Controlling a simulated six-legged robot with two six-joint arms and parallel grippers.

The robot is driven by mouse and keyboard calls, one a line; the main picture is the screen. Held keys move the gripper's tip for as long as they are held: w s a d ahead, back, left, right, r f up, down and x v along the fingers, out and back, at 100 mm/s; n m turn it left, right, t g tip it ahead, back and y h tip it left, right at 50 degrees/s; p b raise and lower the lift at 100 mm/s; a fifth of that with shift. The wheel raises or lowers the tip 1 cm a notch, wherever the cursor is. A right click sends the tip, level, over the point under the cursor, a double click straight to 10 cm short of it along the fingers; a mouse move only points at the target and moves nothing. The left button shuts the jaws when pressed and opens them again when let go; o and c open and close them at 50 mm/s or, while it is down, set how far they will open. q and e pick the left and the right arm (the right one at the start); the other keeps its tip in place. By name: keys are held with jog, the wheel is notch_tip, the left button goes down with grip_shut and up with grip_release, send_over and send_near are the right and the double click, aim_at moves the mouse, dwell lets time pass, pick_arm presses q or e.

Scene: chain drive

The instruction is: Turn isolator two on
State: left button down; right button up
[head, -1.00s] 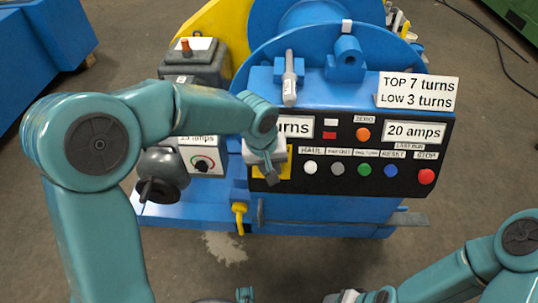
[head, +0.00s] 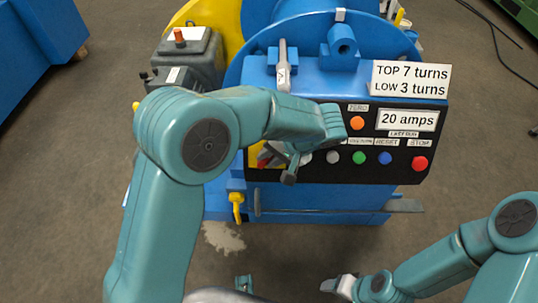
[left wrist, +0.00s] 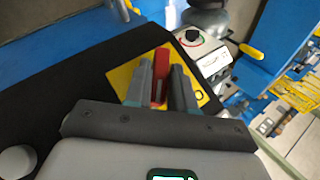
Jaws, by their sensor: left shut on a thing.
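A red switch handle (left wrist: 160,76) stands on a yellow plate (left wrist: 124,78) at the left end of the black control panel, in the left wrist view. My left gripper (left wrist: 162,88) has a finger on each side of the handle and is shut on it. In the head view my left gripper (head: 277,165) is at the panel's lower left, with a bit of the yellow plate (head: 253,158) showing beside it. My wrist hides most of the handle there, and I cannot read any isolator number. My right gripper (head: 338,284) is low in the head view, away from the panel; its jaws are unclear.
The blue machine's panel has green (head: 359,157), blue (head: 385,158) and red (head: 419,163) buttons right of my left gripper. A yellow-handled lever (head: 237,206) hangs below it. A grey box (head: 188,60) stands behind my left arm. Floor in front is clear.

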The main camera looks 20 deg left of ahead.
pick_arm(q)
jog(key=shift+m+y, duration=0.3)
jog(key=shift+y, duration=0.2)
jog(key=c, duration=1)
grip_release()
jog(key=shift+f, duration=0.1)
jog(key=shift+c, duration=0.2)
jog(key=p+v, duration=0.3)
jog(key=v, duration=1.3)
jog(key=shift+d, duration=0.2)
jog(key=shift+s, duration=0.1)
